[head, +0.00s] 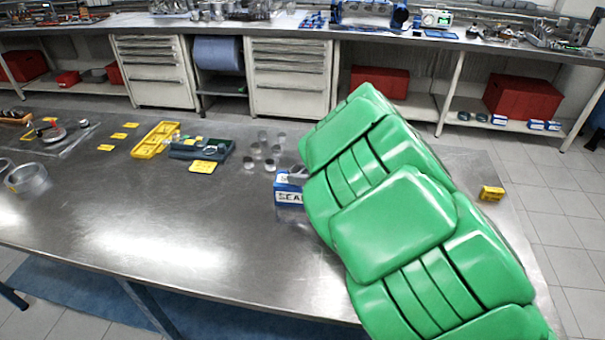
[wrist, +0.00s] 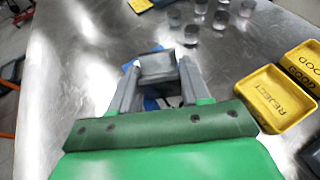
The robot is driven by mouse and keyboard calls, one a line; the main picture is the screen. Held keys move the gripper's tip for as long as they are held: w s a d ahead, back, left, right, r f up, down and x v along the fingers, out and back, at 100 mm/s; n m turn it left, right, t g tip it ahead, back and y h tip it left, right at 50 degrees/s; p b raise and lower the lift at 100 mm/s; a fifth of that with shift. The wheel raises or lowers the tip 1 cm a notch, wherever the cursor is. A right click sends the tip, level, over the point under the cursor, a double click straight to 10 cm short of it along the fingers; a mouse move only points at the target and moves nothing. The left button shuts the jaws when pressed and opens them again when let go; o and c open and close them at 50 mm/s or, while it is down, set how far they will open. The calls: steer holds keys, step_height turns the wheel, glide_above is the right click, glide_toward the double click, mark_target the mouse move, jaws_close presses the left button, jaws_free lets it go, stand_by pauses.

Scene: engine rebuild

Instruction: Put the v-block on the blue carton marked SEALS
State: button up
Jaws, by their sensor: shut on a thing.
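My gripper (wrist: 157,64) is shut on a grey metal block, the v-block (wrist: 158,70), which sits between its two grey fingers in the wrist view. The blue carton marked SEALS (head: 287,197) stands on the steel table in the head view, partly hidden by my green arm. Blue patches of the carton (wrist: 151,103) show below and around the v-block in the wrist view. The v-block is over the carton; I cannot tell whether they touch. My arm hides most of the gripper in the head view.
Several metal cylinders (head: 269,165) stand just behind and left of the carton. A small yellow box (head: 491,193) is at the right. The yellow REJECT tray (wrist: 275,98) shows in the wrist view.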

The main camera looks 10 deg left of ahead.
steer(key=shift+f, duration=0.1)
steer(key=o, duration=1.3)
steer(key=v, duration=1.2)
steer(key=shift+r, duration=0.2)
